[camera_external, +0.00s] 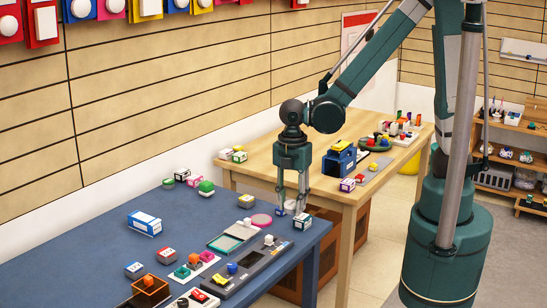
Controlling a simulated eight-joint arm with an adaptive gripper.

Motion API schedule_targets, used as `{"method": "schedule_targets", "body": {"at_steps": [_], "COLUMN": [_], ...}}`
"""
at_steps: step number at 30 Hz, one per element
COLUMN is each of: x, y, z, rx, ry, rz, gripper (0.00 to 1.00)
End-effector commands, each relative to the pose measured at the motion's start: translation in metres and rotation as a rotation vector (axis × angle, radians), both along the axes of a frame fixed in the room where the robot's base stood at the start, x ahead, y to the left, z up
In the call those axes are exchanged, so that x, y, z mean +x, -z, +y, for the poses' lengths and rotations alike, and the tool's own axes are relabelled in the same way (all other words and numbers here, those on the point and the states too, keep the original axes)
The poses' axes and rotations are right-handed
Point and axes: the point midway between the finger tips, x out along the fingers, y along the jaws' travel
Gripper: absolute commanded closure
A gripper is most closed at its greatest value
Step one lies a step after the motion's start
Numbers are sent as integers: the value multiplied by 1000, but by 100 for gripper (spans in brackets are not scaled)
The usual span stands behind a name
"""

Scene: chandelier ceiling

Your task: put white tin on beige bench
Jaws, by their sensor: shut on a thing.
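My gripper (291,207) points straight down over the right end of the blue table (190,262), near its edge with the beige bench. Its fingers are shut on a small pale thing, which I take to be the white tin (291,204). The fingers mostly hide it, and I cannot tell whether it touches the table. A small white and dark green box (302,221) stands close beside the right finger. The beige bench (340,190) is the light wooden table just behind and to the right of my gripper.
The bench's near left top (262,172) looks clear. A pink disc (261,220) and a dark tray (255,262) lie near my gripper.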

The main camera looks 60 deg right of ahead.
Motion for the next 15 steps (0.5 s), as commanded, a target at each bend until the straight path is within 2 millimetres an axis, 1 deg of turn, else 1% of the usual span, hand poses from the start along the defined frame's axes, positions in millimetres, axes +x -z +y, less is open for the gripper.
{"method": "schedule_targets", "body": {"at_steps": [8,11,15], "x": [2,7,21], "y": [0,-1,-2], "z": [-1,-2,-8], "rx": [0,0,0], "ry": [4,13,43], "rz": [0,0,0], "gripper": [82,82,82]}}
